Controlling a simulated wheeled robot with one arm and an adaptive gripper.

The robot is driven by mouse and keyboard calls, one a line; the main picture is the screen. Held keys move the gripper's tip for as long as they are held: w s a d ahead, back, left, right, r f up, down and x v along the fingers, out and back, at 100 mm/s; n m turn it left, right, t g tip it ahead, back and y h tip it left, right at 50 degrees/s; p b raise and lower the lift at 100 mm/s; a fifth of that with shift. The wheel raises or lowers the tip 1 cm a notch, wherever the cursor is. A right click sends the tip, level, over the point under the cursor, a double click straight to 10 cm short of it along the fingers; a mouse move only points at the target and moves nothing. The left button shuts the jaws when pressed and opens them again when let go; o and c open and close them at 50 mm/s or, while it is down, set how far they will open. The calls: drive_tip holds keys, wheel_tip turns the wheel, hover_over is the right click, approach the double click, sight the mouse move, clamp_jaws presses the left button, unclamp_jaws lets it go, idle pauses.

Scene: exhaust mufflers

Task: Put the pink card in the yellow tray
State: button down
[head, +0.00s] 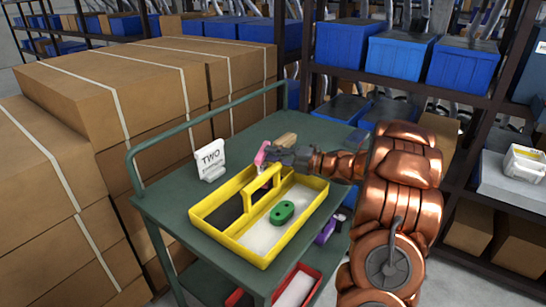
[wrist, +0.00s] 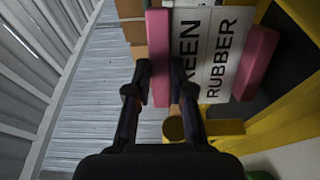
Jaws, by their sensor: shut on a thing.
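The pink card (wrist: 257,62) has pink edges and a white face with black text, of which "EEN" and "RUBBER" show in the wrist view. My gripper (wrist: 160,78) is shut on one pink edge, and the rest of the card extends from it. In the head view the card (head: 262,153) hangs from my gripper (head: 273,155) near the far end of the yellow tray (head: 265,262). The tray has a raised yellow handle, a dark left compartment and a white right one. The wrist view shows the card beside the tray's yellow wall; contact is unclear.
A green piece (head: 282,212) lies in the tray's white compartment. The tray stands on a green cart (head: 165,208) with a rail. A white "TWO" sign (head: 209,160) stands left of the tray, and a tan block (head: 285,140) lies behind. Cardboard boxes (head: 100,85) stand at left.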

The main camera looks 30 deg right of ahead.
drive_tip(key=shift+f, duration=0.4)
drive_tip(key=shift+f+b, duration=0.2)
drive_tip(key=shift+b, duration=0.1)
drive_tip(key=c, duration=1)
unclamp_jaws()
drive_tip(key=shift+r, duration=0.1)
drive_tip(key=b+v, duration=0.1)
drive_tip(key=v, duration=1.1)
drive_tip(key=shift+r, duration=0.1)
